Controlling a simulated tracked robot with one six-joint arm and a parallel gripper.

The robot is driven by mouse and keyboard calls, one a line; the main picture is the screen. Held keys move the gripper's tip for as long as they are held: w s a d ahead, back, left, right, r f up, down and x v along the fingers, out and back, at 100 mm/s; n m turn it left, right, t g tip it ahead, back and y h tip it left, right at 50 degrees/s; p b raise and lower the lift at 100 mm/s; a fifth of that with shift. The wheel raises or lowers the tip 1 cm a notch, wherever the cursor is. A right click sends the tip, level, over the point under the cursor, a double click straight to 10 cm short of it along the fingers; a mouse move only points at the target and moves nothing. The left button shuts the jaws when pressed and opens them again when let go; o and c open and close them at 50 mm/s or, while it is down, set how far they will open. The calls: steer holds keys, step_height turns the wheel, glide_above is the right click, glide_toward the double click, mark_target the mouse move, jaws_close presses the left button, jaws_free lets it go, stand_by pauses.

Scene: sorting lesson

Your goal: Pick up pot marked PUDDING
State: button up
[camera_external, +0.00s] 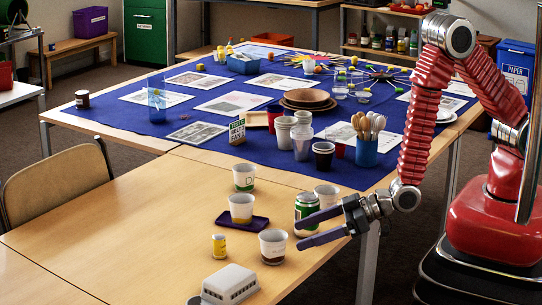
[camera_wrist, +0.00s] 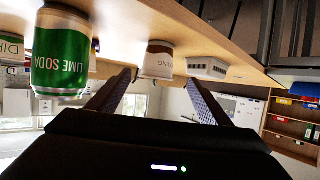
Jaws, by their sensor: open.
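I cannot read PUDDING on any pot. A white pot with a brown lower part (camera_external: 273,246) stands upright near the table's front edge. My gripper (camera_external: 303,230) is open, level and empty, its fingertips just right of that pot. In the upside-down wrist view a white pot with a brown band (camera_wrist: 158,60) shows just beyond and between the fingertips (camera_wrist: 161,78); its lettering is only partly legible. Other white pots stand behind: one with a green label (camera_external: 244,171), one on a purple tray (camera_external: 259,223), and one behind the can (camera_external: 326,190).
A green LIME SODA can (camera_external: 308,209) stands close to my upper finger; it is large in the wrist view (camera_wrist: 62,50). The table's left part (camera_external: 120,240) is clear.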

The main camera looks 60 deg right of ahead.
mark_target(273, 245)
steer(key=shift+x, duration=2.2)
steer(key=shift+d+x, duration=0.2)
steer(key=shift+x, duration=2.35)
steer(key=shift+f, duration=0.2)
steer(key=shift+c, duration=0.5)
steer(key=c, duration=1)
steer(key=shift+r, duration=0.1)
steer(key=shift+r, duration=4.9)
